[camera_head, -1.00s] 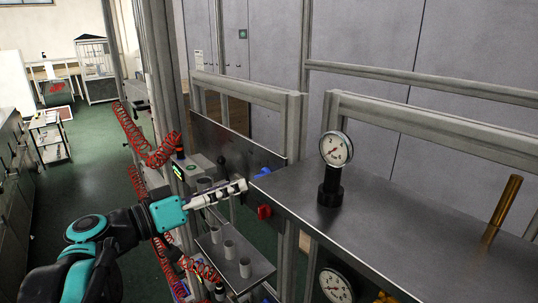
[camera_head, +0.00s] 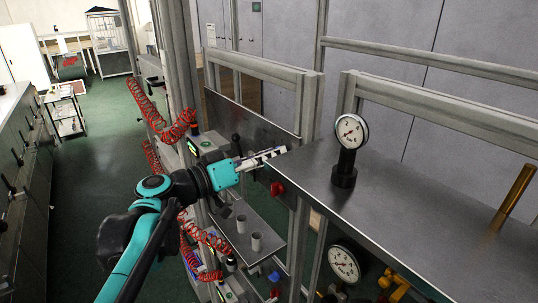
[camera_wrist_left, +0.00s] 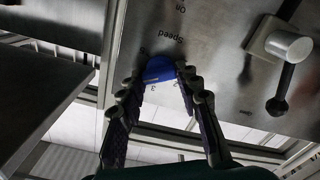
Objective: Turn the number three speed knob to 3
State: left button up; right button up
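In the left wrist view a blue knob (camera_wrist_left: 159,70) sits on a grey metal panel, beside the printed word Speed. Parts of its scale show, with a 3 below it; its exact setting is unclear. My left gripper (camera_wrist_left: 159,72) has its fingertips on either side of this knob. I cannot tell whether both fingers press on it. In the head view my left gripper (camera_head: 263,158) reaches the panel from the left, by the edge of the steel top, and the knob is hidden there. My right gripper is not in view.
A red knob (camera_head: 277,189) is just below the gripper. A lever with a black ball end (camera_wrist_left: 283,90) is on the panel to the right. A dial gauge (camera_head: 351,131) stands on the steel top (camera_head: 410,195). Red coiled hoses (camera_head: 165,125) hang nearby; cups stand on a lower shelf.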

pick_arm(q)
jog(key=c, duration=0.4)
jog(key=shift+n, duration=0.3)
jog(key=n+b, duration=0.1)
jog(key=n, duration=1)
jog(key=shift+w+a+f+b, duration=0.1)
jog(key=shift+f+b, duration=0.05)
jog(key=shift+b, duration=0.25)
jog(key=o, duration=1.2)
jog(key=shift+a, duration=0.1)
